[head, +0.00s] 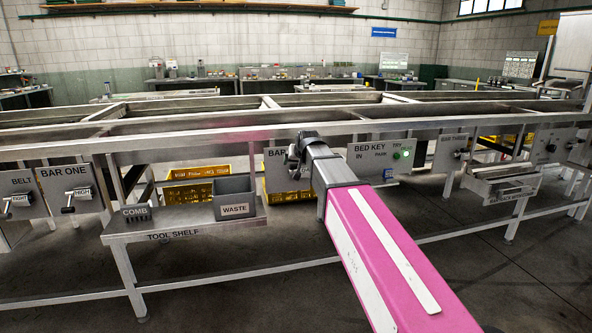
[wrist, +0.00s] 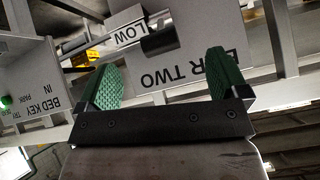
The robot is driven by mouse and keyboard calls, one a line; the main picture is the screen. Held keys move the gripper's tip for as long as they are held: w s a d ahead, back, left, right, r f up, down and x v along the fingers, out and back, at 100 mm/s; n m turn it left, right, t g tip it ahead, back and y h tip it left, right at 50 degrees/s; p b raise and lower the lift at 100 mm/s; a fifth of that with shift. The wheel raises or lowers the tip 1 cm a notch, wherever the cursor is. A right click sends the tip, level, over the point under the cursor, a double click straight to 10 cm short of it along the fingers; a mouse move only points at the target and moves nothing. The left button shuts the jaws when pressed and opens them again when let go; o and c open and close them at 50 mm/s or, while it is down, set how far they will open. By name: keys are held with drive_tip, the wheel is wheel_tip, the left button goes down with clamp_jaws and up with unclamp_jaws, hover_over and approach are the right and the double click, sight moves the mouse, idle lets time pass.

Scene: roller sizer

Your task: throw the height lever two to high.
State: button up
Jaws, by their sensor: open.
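The height lever two (wrist: 160,40) shows in the wrist view as a dark, thick handle on the grey BAR TWO panel (wrist: 200,75), beside a white LOW label (wrist: 127,35). The wrist picture is upside down. My gripper (wrist: 163,62) is open, with its green-padded fingers left and right of the lever's handle in the picture. I cannot tell whether either finger touches it. In the head view my gripper (head: 298,152) is in front of the panel and hides the lever and most of the panel's lettering.
To the right is the BED KEY panel (head: 385,157) with a green light. To the left are the WASTE bin (head: 235,208) and COMB holder (head: 136,214) on the tool shelf (head: 185,222), and the BAR ONE panel (head: 72,185) marked HIGH. Yellow crates (head: 197,190) stand behind the frame.

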sight(296, 166)
drive_tip(key=x, duration=0.7)
drive_tip(key=shift+w+a+f, duration=0.15)
drive_tip(key=shift+w+f, duration=0.05)
drive_tip(key=shift+f, duration=0.05)
drive_tip(key=c, duration=1.2)
